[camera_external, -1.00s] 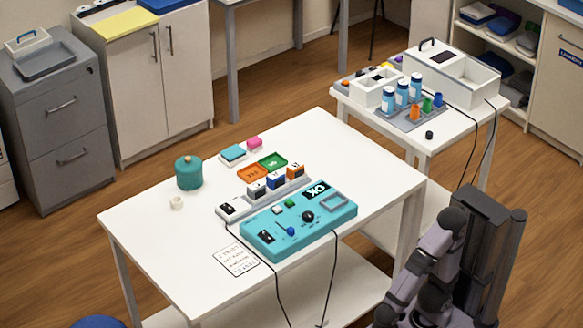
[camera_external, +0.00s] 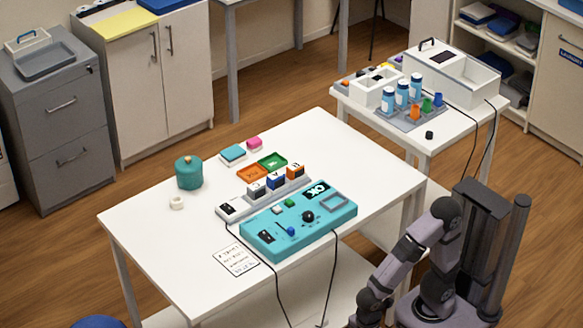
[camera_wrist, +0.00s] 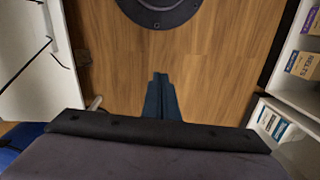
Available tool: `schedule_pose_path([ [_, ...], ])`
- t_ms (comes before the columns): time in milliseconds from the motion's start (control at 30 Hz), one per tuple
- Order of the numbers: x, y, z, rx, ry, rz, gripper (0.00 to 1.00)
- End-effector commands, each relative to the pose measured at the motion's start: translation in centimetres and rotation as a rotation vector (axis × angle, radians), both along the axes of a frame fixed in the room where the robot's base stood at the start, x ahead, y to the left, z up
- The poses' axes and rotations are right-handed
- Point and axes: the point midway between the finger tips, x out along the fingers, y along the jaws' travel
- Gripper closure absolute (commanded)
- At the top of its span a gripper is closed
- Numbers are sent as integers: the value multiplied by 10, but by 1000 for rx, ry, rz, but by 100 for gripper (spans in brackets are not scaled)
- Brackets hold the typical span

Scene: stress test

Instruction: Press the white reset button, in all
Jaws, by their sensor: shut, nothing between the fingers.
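A white switch strip (camera_external: 229,211) with lettered blocks stands behind the box. A paper note (camera_external: 236,260), a teal canister (camera_external: 188,172) and a white ring (camera_external: 177,203) lie to the left. Cables hang off the front edge. A second table (camera_external: 347,97) holds bottles.

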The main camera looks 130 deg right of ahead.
Motion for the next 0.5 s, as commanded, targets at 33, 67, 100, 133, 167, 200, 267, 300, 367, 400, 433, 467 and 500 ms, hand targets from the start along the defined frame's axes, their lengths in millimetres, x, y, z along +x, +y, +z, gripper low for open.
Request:
schedule_pose_path([
  [33, 6, -8, 24, 17, 2, -27, 100],
  [67, 10, -13, 31, 26, 1, -38, 100],
  [100, 14, -18, 41, 40, 1, -54, 100],
  [133, 18, -23, 48, 51, 0, -65, 100],
  [167, 21, -27, 54, 61, 0, -76, 100],
  [200, 26, -34, 63, 75, -4, -91, 100],
  [267, 32, -44, 77, 96, -10, -113, 100],
  [300, 36, -51, 85, 110, -14, -127, 100],
  [367, 42, -63, 99, 131, -24, -148, 100],
  [400, 45, -70, 107, 145, -31, -163, 100],
  [433, 48, -76, 114, 154, -36, -174, 100],
  [467, 50, -83, 120, 165, -42, -186, 100],
  [500, 53, -91, 129, 178, -51, -198, 100],
])
